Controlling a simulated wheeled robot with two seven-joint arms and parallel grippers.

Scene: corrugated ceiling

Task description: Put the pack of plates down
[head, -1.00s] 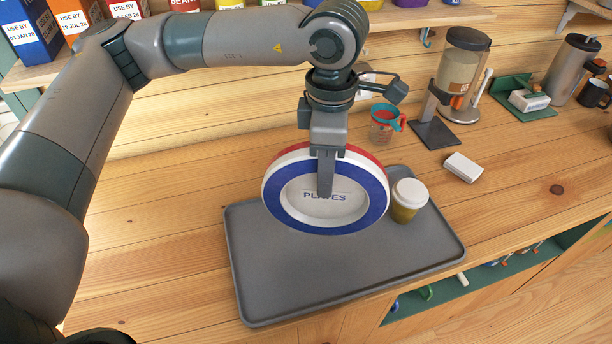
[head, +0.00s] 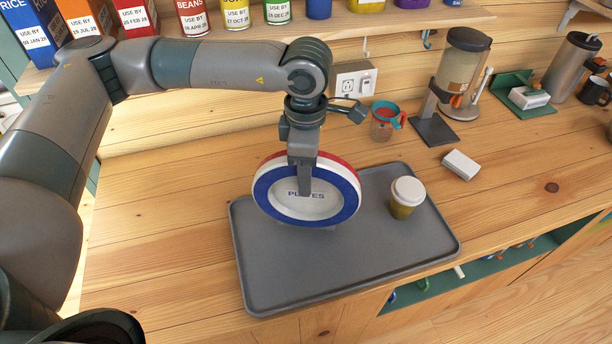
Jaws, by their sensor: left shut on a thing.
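The pack of plates (head: 335,207) is round, with a blue rim, a white middle lettered PLATES and a red far edge. My left gripper (head: 305,180) is shut on its upper edge, one finger lying over the front face. The pack is tilted with its face toward me, over the back left part of the grey tray (head: 350,270). I cannot tell whether its lower edge touches the tray. A lidded cup (head: 406,198) stands upright on the tray, to the right of the pack and apart from it. My right gripper is not in view.
The front of the tray is clear. Behind it are a measuring jug (head: 384,121), a white box (head: 461,165) and a dispenser (head: 462,75). A shelf (head: 380,22) with boxes and cans runs above. The counter left of the tray is bare.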

